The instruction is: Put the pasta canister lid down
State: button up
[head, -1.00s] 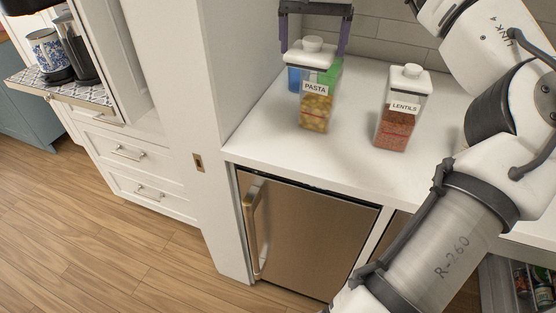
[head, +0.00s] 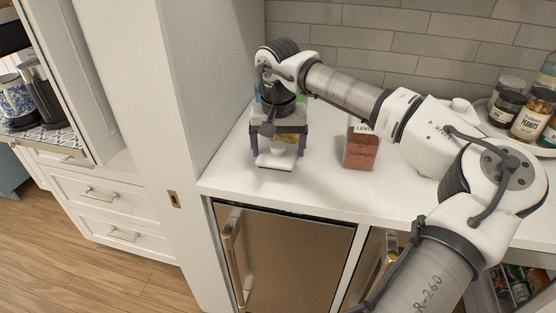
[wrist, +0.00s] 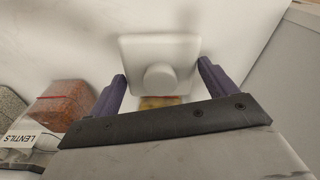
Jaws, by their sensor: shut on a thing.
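The pasta canister lid (head: 277,161) is a white square plate with a round knob. It sits between the purple fingers of my gripper (head: 277,143), low over the counter; I cannot tell whether it touches the counter. In the wrist view the lid (wrist: 158,48) is knob-side to the camera, with a fingertip against each side edge, so my gripper (wrist: 161,75) is shut on it. A strip of yellowish pasta in its canister (wrist: 158,102) shows just past the lid. In the head view my gripper and wrist hide most of that canister.
The lentils canister (head: 361,150) stands to the right, partly behind my arm; it also shows in the wrist view (wrist: 66,101). A tray of jars (head: 530,118) is at the far right. A white cabinet wall bounds the left. The front counter strip (head: 240,180) is clear.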

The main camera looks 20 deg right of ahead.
aim_at(278, 163)
jog(key=shift+f, duration=2.6)
jog(key=o, duration=0.8)
jog(key=shift+o, duration=0.2)
jog(key=r, duration=0.4)
jog(key=s+r, duration=0.1)
jog(key=r, duration=0.3)
jog(key=r+b, duration=0.1)
jog(key=r, duration=0.3)
jog(key=shift+s+a+r, duration=0.15)
jog(key=shift+s+a, duration=0.05)
jog(key=shift+a, duration=0.05)
jog(key=shift+a, duration=0.1)
